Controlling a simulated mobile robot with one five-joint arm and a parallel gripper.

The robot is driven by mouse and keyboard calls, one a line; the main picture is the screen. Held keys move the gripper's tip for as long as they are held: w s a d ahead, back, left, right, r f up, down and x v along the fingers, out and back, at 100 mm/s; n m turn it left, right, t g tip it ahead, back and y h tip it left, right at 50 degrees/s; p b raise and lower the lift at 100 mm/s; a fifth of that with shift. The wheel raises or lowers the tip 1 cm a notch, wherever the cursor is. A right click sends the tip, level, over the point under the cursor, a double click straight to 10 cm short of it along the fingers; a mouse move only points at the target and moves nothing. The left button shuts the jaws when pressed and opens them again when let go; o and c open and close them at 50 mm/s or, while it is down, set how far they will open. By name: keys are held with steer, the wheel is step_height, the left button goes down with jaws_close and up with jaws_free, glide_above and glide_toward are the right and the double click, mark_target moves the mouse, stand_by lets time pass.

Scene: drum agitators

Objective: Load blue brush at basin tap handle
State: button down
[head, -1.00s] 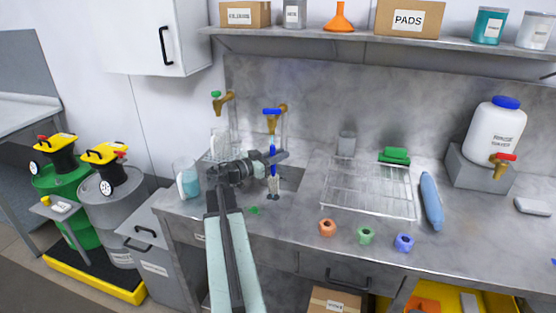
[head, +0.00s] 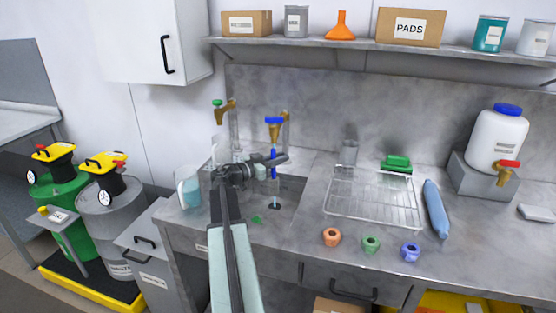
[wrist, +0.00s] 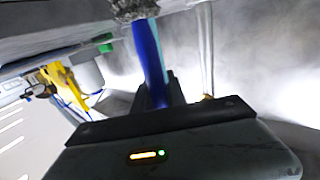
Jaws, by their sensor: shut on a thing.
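My gripper (head: 279,158) is shut on the blue brush, over the basin and below the blue-handled tap. The brush's blue handle (head: 273,168) stands nearly upright in the jaws in the head view. The wrist view shows its blue shaft (wrist: 150,55) between the jaws and grey bristles (wrist: 135,9) at its end. The brass tap with the blue handle (head: 274,120) is just above the brush; I cannot tell whether they touch. A second tap with a green handle (head: 217,103) is to its left. The basin (head: 290,190) is partly hidden by my arm.
A jug of bluish liquid (head: 188,187) stands left of the basin. A wire rack (head: 372,197), a blue rolled cloth (head: 436,209) and orange, green and blue collars (head: 370,244) lie to the right. A shelf (head: 330,43) runs above.

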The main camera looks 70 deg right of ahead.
steer(key=s+a, duration=0.3)
steer(key=a, duration=0.4)
steer(key=shift+s, duration=0.25)
stand_by(0.3)
steer(key=shift+a, duration=0.15)
stand_by(1.1)
steer(key=s+a+r+p, duration=0.2)
steer(key=a+r+p, duration=0.2)
steer(key=shift+a, duration=0.15)
steer(key=shift+s, duration=0.1)
stand_by(0.4)
step_height(320, 180, up, 6)
steer(key=p, duration=0.6)
